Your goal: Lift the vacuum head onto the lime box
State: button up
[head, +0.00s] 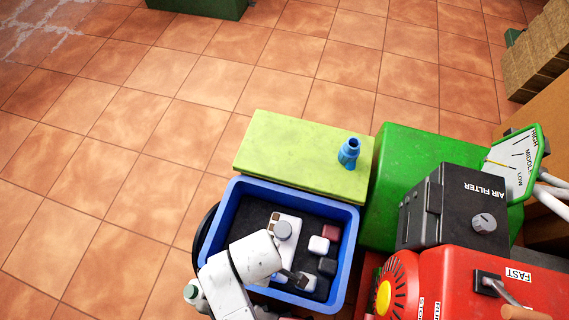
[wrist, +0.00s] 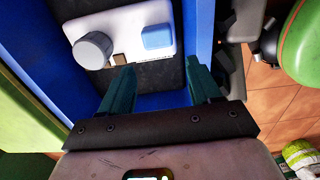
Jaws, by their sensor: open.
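The lime box (head: 290,150) is a flat yellow-green block behind the blue tray. A small blue nozzle-like piece (head: 349,153), which looks like the vacuum head, stands upright on top of it near its right end. My gripper (wrist: 160,66) is open, with dark teal fingers and nothing seen between them. It is low over the blue tray (head: 353,250), apart from the lime box and the blue piece. In the head view my arm hides part of the tray and most of the gripper. The blue piece cannot be made out in the wrist view.
The tray holds a white panel with a grey knob (head: 282,230) and several small blocks, including a dark red one (head: 330,232). A green box (head: 400,160), a black air filter unit (head: 455,215) and a red machine (head: 450,290) crowd the right. Tiled floor at left is clear.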

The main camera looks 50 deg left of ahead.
notch_tip(320, 180, down, 5)
jog(key=shift+b, duration=1.1)
jog(key=f+b, duration=0.2)
jog(key=f, duration=0.1)
jog(key=f+b, duration=0.1)
jog(key=shift+w+d+f, duration=0.2)
jog(key=shift+w+f, duration=0.05)
jog(key=shift+f, duration=0.15)
jog(key=shift+r, duration=0.1)
jog(key=c, duration=1)
